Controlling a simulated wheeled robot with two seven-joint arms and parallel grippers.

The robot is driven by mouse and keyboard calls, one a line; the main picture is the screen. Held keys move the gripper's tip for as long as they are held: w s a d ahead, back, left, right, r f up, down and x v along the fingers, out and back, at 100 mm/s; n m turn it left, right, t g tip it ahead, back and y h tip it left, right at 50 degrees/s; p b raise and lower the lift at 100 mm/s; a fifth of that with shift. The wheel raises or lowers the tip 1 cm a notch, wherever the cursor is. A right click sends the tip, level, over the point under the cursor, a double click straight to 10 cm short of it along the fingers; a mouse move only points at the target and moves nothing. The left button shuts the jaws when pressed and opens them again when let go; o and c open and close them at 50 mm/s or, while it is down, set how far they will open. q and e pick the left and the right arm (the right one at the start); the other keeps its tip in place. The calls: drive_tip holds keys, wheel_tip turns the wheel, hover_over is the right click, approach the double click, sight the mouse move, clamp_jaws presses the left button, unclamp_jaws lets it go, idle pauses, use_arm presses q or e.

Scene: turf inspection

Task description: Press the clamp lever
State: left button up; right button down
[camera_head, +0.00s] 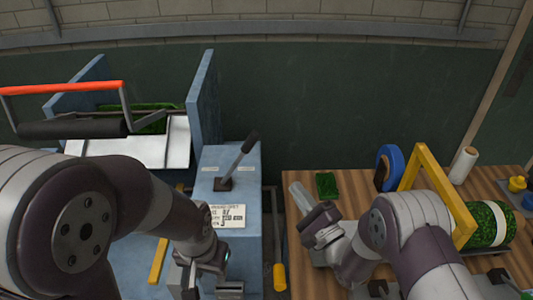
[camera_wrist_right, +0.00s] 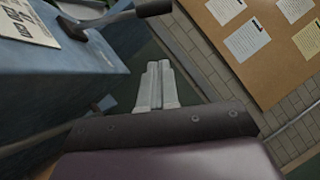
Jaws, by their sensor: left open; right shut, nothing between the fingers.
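The clamp lever (camera_head: 238,160) is a grey rod with a black grip, tilted up to the right from a slot in the top of the blue machine box (camera_head: 241,186). In the right wrist view the lever's black grip (camera_wrist_right: 153,7) shows at the top edge, beyond my fingertips. My right gripper (camera_head: 297,192) is shut and empty, right of the box and apart from the lever. Its closed fingers (camera_wrist_right: 157,68) show in the right wrist view. My left gripper (camera_head: 212,292) points down in front of the box, open, partly cut off by the picture's bottom edge.
A white printed label (camera_head: 228,216) is on the box. A roller with a red bar (camera_head: 62,88) stands at the left. The wooden table (camera_head: 345,185) holds a blue ring (camera_head: 390,167), a yellow frame (camera_head: 430,165) and a green turf roll (camera_head: 487,222). A gap separates box and table.

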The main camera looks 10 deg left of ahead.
drive_tip(key=s+a+r+p+x, duration=0.1)
drive_tip(key=p+x, duration=0.4)
drive_tip(key=x, duration=0.7)
drive_tip(key=shift+s+a+r+p, duration=0.2)
drive_tip(key=shift+a+p, duration=0.1)
drive_tip(key=shift+a, duration=0.3)
drive_tip(key=s+a+r+n+g+h+b, duration=0.1)
drive_tip(key=a+n, duration=0.3)
drive_tip(key=a, duration=0.4)
drive_tip(key=s+a+r+n+g+h+b, duration=0.2)
drive_tip(key=a+n+g+b, duration=0.1)
drive_tip(key=a, duration=0.6)
drive_tip(key=shift+s+r+n+b, duration=0.4)
drive_tip(key=shift+n+b, duration=0.1)
drive_tip(key=shift+n, duration=0.2)
